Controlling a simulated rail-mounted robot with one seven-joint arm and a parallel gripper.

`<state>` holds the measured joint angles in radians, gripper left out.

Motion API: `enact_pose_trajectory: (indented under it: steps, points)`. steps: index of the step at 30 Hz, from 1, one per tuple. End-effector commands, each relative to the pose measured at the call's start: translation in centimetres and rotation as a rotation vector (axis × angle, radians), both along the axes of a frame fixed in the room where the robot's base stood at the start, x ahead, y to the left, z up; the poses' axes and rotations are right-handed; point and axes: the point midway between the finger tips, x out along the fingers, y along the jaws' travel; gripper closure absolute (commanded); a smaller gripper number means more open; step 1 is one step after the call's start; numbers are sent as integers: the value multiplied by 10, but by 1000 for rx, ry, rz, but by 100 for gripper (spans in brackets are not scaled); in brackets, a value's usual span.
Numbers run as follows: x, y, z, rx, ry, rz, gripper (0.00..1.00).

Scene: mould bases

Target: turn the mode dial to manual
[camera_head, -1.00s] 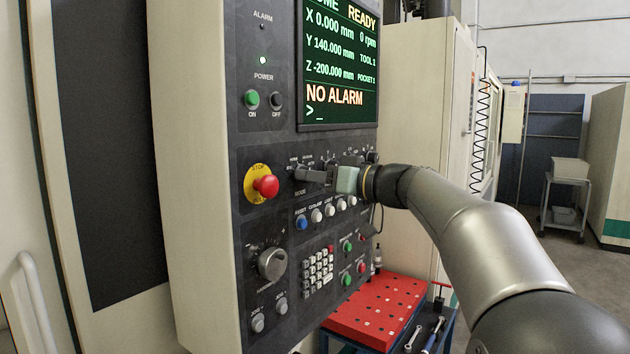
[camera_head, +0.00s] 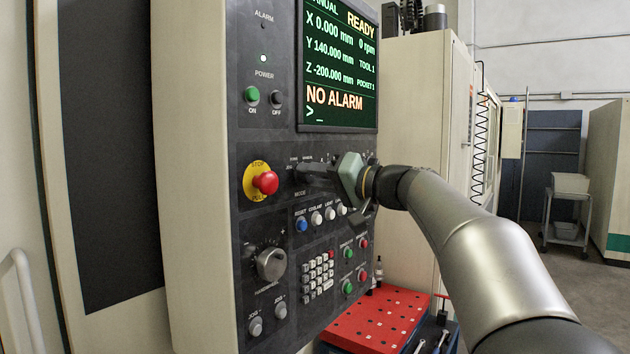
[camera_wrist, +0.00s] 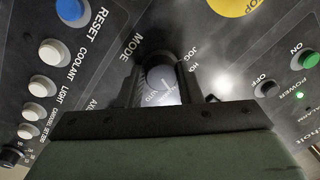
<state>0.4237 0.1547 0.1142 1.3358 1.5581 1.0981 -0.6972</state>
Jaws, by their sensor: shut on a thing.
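My gripper (camera_head: 308,174) is at the control panel (camera_head: 290,225), to the right of the red emergency stop, with its fingers at the panel's mode dial. In the wrist view the round dark mode dial (camera_wrist: 161,84) sits between the two fingers, which are shut on its sides. A pale pointer line shows on its face. The "MODE" label lies beside it; the position labels around it are partly hidden by the fingers. The screen (camera_head: 340,65) reads "MANUAL" and "READY" at the top, with "NO ALARM" below.
The emergency stop (camera_head: 265,183) is close to the left of my gripper. A row of small buttons (camera_head: 316,218) lies just below it, and a handwheel knob (camera_head: 270,264) lower left. A red perforated plate (camera_head: 375,318) stands below the panel.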

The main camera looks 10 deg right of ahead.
Motion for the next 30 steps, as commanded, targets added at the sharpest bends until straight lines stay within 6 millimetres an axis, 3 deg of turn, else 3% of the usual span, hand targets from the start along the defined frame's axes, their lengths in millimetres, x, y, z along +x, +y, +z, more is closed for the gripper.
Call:
enact_pose_trajectory:
  steps: [14, 15, 17, 26, 30]
  points:
    - [-1, 1, 2, 13, 7, 2, 91]
    - [-1, 1, 2, 13, 7, 2, 60]
    - [-1, 1, 2, 12, 7, 1, 47]
    - [-1, -1, 1, 11, 8, 0, 47]
    - [-10, -10, -1, 10, 7, -3, 47]
